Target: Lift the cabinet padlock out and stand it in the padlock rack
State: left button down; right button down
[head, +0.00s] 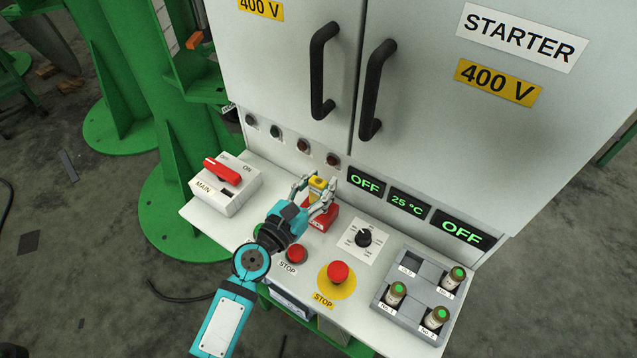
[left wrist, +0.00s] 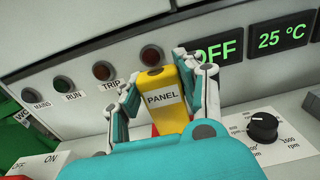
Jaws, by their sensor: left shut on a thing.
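A yellow padlock (head: 318,183) is between the fingers of my left gripper (head: 316,188), which is shut on it. In the left wrist view the padlock (left wrist: 163,98) carries a white PANEL label and stands roughly upright between the fingers (left wrist: 163,90). A red block (head: 322,216) with a partly hidden white label, which looks like the padlock rack, is just below and partly behind the gripper. I cannot tell whether the padlock touches it, as the fingers hide its lower end. My right gripper is not in view.
A MAIN switch box (head: 225,185) with a red handle stands to the left. A red STOP button (head: 297,253), a larger STOP button (head: 338,273), a black knob (head: 363,238) and a grey bottle tray (head: 405,319) are on the desk. The cabinet front with handles (head: 373,90) rises behind.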

pick_arm(q)
jog(key=shift+f+b, duration=0.5)
jog(key=shift+f, duration=0.2)
jog(key=c, duration=0.8)
grip_release()
jog(key=shift+o, duration=0.2)
jog(key=v, duration=1.2)
